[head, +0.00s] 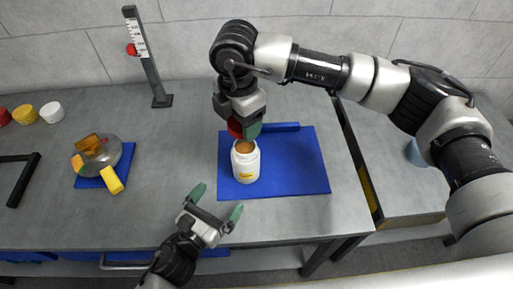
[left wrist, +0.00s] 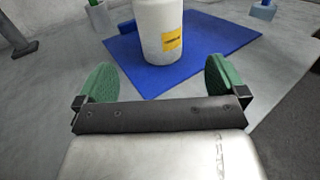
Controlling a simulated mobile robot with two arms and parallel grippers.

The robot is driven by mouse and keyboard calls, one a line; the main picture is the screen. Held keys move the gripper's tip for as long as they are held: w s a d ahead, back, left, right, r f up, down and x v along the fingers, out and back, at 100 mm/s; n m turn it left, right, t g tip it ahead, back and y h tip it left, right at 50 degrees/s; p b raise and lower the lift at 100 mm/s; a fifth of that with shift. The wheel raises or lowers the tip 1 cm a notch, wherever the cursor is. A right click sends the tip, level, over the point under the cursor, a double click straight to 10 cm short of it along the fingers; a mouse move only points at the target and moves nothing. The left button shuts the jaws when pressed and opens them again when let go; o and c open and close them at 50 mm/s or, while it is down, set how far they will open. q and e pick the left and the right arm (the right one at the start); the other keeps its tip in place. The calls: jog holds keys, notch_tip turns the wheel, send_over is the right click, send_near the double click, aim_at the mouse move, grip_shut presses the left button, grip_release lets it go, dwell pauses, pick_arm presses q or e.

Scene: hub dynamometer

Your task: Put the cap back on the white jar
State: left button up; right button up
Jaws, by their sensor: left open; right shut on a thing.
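The white jar (head: 246,165) stands upright on the blue mat (head: 300,170), its mouth open and orange-brown inside. In the left wrist view the jar (left wrist: 158,25) shows a yellow label, and its top is cut off. My right gripper (head: 240,128) is shut on a red cap (head: 235,127), just above the jar's mouth and slightly to its left. The fingers partly hide the cap. I cannot tell whether the cap touches the rim. My left gripper (head: 217,203) is open and empty, in front of the jar. Its green fingertips also show in the left wrist view (left wrist: 160,80), apart from the jar.
A glass bowl (head: 110,153) with yellow and orange pieces sits on a small blue mat at left. Red, yellow and white caps (head: 52,112) stand at far left. A post with a scale (head: 147,60) rises behind. The table between bowl and jar is clear.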

pick_arm(q)
jog(key=shift+w+d, duration=0.3)
jog(key=shift+w, duration=0.15)
pick_arm(e)
jog(key=shift+w+d, duration=0.3)
jog(key=shift+w, duration=0.15)
pick_arm(q)
jog(key=shift+s+a+r, duration=0.1)
jog(key=shift+s+a, duration=0.15)
jog(key=shift+s, duration=0.1)
pick_arm(e)
jog(key=shift+s+a+r, duration=0.1)
jog(key=shift+s+a, duration=0.15)
jog(key=shift+s, duration=0.15)
pick_arm(q)
jog(key=x, duration=1.2)
jog(key=shift+w+d, duration=0.1)
pick_arm(e)
jog(key=shift+w+d, duration=0.1)
jog(key=shift+w, duration=0.05)
pick_arm(q)
jog(key=c, duration=1.3)
pick_arm(e)
send_over(243, 151)
jog(key=shift+d+f, duration=0.1)
jog(key=shift+f, duration=2.45)
jog(key=shift+f, duration=0.85)
jog(key=shift+f, duration=0.6)
